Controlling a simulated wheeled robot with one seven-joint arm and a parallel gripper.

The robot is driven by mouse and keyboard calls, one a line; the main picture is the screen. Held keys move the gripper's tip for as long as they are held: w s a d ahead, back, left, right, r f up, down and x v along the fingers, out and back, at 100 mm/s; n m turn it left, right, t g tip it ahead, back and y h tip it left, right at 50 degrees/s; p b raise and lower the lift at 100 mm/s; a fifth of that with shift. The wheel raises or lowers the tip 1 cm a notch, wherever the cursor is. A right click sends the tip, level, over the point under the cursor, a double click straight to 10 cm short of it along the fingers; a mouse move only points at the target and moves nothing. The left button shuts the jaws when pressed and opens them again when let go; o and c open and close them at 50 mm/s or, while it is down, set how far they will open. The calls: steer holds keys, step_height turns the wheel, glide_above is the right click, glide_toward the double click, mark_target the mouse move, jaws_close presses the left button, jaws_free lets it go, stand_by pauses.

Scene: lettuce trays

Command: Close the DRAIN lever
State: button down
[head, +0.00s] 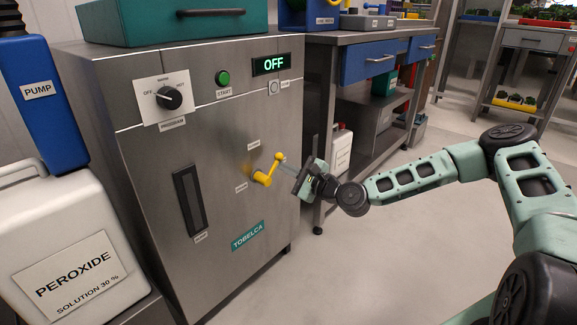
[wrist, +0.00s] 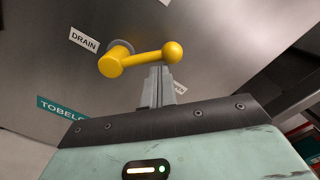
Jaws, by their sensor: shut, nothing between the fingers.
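The yellow DRAIN lever (head: 270,172) sticks out from the front of the steel machine. In the wrist view the lever (wrist: 140,58) has its hub at the left and its arm reaching right to a ball end. A DRAIN label (wrist: 84,40) is beside the hub; two small labels near the lever in the head view are too small to read. My gripper (head: 285,161) is shut and empty, its fingertips close to the ball end. In the wrist view the shut fingers (wrist: 158,75) lie just under the lever arm, near the ball; I cannot tell whether they touch.
The steel machine (head: 215,130) has a program knob (head: 170,97), a green START button (head: 222,77) and a display (head: 272,64) reading OFF. A peroxide canister (head: 70,250) stands at the left. A workbench (head: 345,100) stands behind my arm. The floor in front is clear.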

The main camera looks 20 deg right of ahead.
steer(key=n+p, duration=0.1)
steer(key=r+n+p, duration=0.1)
steer(key=a+r+n+p, duration=0.1)
steer(key=n, duration=0.1)
steer(key=shift+s+r, duration=0.1)
steer(key=shift+s, duration=0.2)
steer(key=a+n+p, duration=0.1)
steer(key=n, duration=0.1)
steer(key=s+r+n+p, duration=0.1)
steer(key=shift+a+n+p, duration=0.4)
steer(key=shift+a, duration=0.25)
steer(key=shift+s, duration=0.15)
steer(key=p+v, duration=0.3)
steer(key=v, duration=1.4)
steer(key=shift+d+r+p, duration=0.2)
steer(key=shift+d+p, duration=0.05)
steer(key=shift+p, duration=0.1)
